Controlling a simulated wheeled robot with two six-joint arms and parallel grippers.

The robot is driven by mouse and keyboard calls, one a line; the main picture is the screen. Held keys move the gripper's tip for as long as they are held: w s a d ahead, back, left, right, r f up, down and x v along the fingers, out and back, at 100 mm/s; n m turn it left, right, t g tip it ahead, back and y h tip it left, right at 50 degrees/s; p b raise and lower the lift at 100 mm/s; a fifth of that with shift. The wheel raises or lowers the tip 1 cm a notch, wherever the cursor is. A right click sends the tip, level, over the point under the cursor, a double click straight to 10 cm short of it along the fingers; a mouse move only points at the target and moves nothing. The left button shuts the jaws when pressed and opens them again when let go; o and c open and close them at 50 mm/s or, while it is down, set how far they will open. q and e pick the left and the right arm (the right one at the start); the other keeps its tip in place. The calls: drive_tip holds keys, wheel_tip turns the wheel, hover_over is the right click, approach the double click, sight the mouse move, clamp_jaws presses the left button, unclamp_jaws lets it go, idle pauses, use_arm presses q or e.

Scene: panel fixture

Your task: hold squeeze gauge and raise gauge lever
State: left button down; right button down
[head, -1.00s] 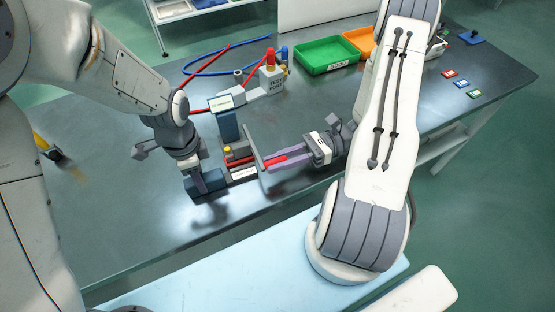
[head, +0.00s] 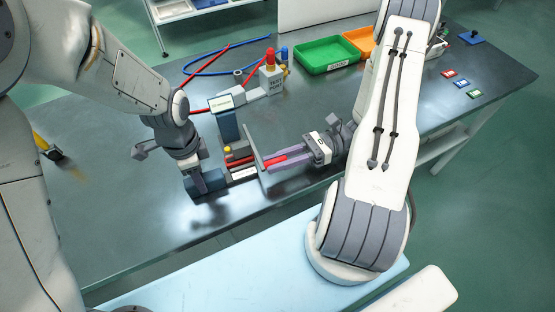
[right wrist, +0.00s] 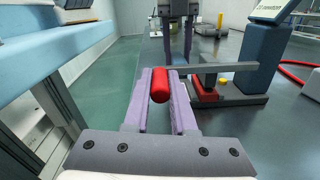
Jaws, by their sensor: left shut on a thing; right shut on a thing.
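The gauge fixture on the dark table has an upright blue post with a display (head: 226,122) and a grey lever bar (head: 256,151). A red lever handle (head: 277,161) sticks out to the right. My right gripper (head: 280,166) is shut on it; in the right wrist view the red handle (right wrist: 160,87) lies between the purple fingers. My left gripper (head: 201,184) points down and is shut on the dark blue block (head: 214,186) at the fixture's near left end. Its fingers partly hide that block. I cannot tell how far the lever is raised.
A red-capped box (head: 270,77) with a blue hose (head: 205,69) stands behind. A green tray (head: 327,55) and an orange tray (head: 360,41) lie further back. Small coloured tiles (head: 461,84) lie at the right. The table's front edge is close to both grippers.

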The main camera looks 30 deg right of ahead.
drive_tip(key=shift+r, duration=0.1)
drive_tip(key=shift+w+r+m, duration=0.2)
drive_tip(key=shift+r+m, duration=0.9)
drive_tip(key=shift+r, duration=0.05)
drive_tip(key=w+r+m, duration=0.9)
drive_tip(key=r+m, duration=0.1)
drive_tip(key=m, duration=0.1)
drive_tip(key=shift+w+d, duration=0.2)
drive_tip(key=shift+d, duration=0.2)
drive_tip(key=c, duration=0.7)
unclamp_jaws()
